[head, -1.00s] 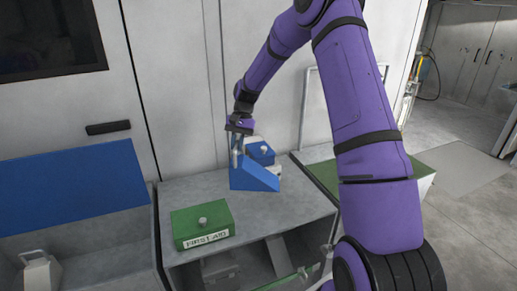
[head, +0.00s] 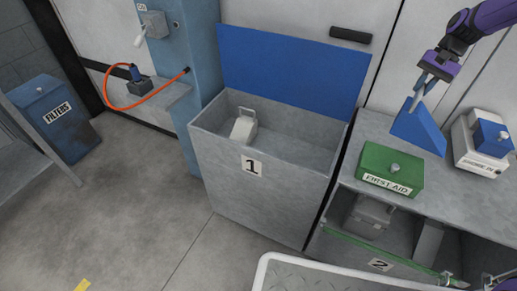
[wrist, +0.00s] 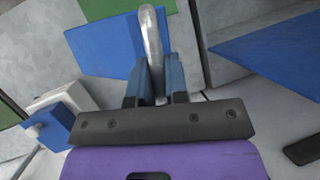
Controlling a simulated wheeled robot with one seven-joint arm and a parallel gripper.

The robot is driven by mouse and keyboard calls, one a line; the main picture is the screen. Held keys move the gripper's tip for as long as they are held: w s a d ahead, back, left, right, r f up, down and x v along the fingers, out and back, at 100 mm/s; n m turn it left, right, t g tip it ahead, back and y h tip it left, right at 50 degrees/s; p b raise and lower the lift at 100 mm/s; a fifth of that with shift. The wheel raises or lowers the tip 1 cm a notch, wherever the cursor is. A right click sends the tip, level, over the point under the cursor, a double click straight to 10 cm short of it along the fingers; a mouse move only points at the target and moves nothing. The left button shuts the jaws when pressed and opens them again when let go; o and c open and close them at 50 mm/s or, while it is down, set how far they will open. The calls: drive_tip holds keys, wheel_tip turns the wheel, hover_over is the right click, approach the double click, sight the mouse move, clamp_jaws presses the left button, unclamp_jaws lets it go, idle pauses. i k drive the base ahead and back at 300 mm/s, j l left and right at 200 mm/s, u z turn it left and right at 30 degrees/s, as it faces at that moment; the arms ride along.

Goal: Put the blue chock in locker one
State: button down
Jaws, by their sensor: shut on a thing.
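The blue chock (head: 419,129) is a wedge with a metal handle. My gripper (head: 424,82) is shut on that handle, and the chock hangs below it, seemingly just above the grey cabinet top behind the first aid box; the gap is hard to judge. In the wrist view my gripper's fingers (wrist: 158,82) pinch the handle (wrist: 152,40) with the blue chock (wrist: 100,48) beyond. Locker one (head: 225,165) is a grey bin labelled 1, left of the cabinet. Its blue lid (head: 292,68) stands open. A whitish handled block (head: 243,128) lies inside at its left; the right part looks empty.
The green first aid box (head: 390,168) and a white box with a blue top (head: 483,143) stand on the cabinet top. Locker two (head: 345,248) is open below. A blue pillar (head: 195,60) with an orange hose borders locker one on the left.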

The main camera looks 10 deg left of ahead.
sight(272, 167)
drive_tip(key=i+j, duration=0.1)
drive_tip(key=j, duration=0.8)
drive_tip(key=i+j+u, duration=0.1)
drive_tip(key=j, duration=0.35)
drive_tip(key=i, duration=0.05)
